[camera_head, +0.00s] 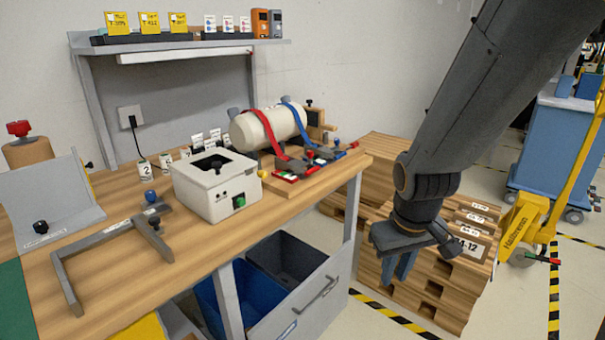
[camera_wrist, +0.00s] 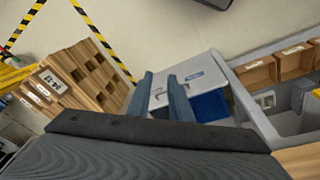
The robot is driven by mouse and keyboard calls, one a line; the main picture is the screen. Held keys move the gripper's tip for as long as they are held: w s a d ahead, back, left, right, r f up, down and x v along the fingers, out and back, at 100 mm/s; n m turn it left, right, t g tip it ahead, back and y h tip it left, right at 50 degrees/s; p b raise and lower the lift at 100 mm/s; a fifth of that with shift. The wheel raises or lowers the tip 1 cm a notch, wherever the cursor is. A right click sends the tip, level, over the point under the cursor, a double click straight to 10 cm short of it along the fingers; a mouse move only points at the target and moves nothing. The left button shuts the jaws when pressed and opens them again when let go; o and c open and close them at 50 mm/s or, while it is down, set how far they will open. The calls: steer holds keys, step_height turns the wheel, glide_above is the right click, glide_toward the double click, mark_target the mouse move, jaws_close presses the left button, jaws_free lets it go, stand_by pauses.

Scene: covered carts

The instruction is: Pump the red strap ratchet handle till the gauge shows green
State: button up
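The red strap (camera_head: 263,131) runs over a cream cylinder (camera_head: 251,134) on a wooden board at the right end of the workbench. Its red ratchet (camera_head: 291,173) lies at the front of the board. The gauge cannot be made out clearly. My gripper (camera_head: 403,262) hangs in the air right of the bench, in front of stacked pallets, apart from the ratchets. In the wrist view my gripper (camera_wrist: 160,88) shows two fingers apart with nothing between them; no ratchet is seen there.
A white box with a green button (camera_head: 215,187) stands left of the ratchets. A grey frame (camera_head: 105,250) lies further left. Wooden pallets (camera_head: 437,290) stand right of the bench, with a yellow pallet truck (camera_head: 525,226) beyond. Bins (camera_head: 287,257) sit under the bench.

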steer(key=w+d+n+t, duration=0.1)
steer(key=w+n+t, duration=0.25)
steer(key=w, duration=0.85)
steer(key=n+t+y, duration=0.8)
steer(key=n+y, duration=0.7)
steer(key=n, duration=0.7)
glide_toward(313, 168)
steer(key=x, duration=0.9)
steer(key=shift+w+a+f+p, duration=0.2)
steer(key=shift+a+f+p, duration=0.1)
steer(key=shift+a, duration=0.15)
steer(key=shift+c, duration=0.4)
jaws_close()
